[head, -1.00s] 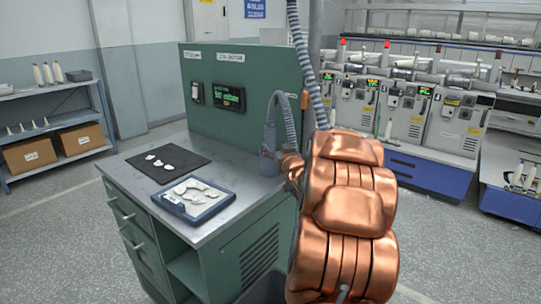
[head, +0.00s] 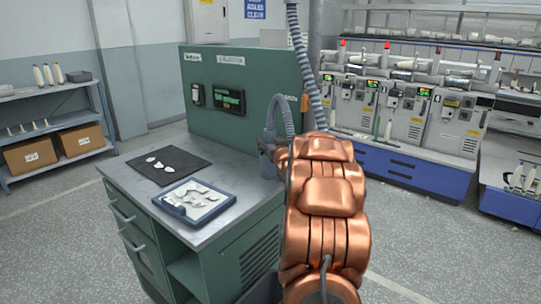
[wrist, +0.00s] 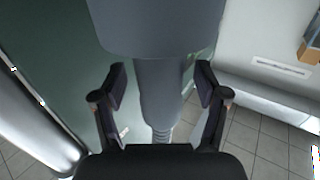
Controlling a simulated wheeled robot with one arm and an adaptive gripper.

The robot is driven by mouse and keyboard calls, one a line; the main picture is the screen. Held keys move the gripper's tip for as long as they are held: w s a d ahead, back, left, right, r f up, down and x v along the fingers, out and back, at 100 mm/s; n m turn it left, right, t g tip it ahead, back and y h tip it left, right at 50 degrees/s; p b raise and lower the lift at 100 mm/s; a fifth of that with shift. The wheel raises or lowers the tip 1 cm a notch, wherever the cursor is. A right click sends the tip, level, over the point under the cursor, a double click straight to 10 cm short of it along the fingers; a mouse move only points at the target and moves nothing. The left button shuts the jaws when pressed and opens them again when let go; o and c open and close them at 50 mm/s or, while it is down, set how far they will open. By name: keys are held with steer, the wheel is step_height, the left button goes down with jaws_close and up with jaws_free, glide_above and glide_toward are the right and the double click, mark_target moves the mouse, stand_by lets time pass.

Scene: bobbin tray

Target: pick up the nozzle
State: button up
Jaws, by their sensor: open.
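The nozzle is the grey piece at the end of a ribbed hose. In the head view the nozzle (head: 268,165) stands at the desk's right edge, partly covered by my copper arm. In the wrist view the grey nozzle (wrist: 160,92) runs between the fingers, wide at the top and narrowing toward the hose. My gripper (wrist: 161,84) is open, with one finger on each side of the nozzle and a visible gap at each side. In the head view my arm hides the gripper's fingers.
The desk (head: 235,225) holds a dark mat (head: 185,155) with white pieces and a blue-grey tray (head: 207,217) with more pieces. A green panel (head: 245,75) stands behind. The ribbed hose (head: 281,98) arches above the nozzle. Winding machines (head: 405,105) stand at the back right.

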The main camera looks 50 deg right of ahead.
jaws_close()
stand_by(0.6)
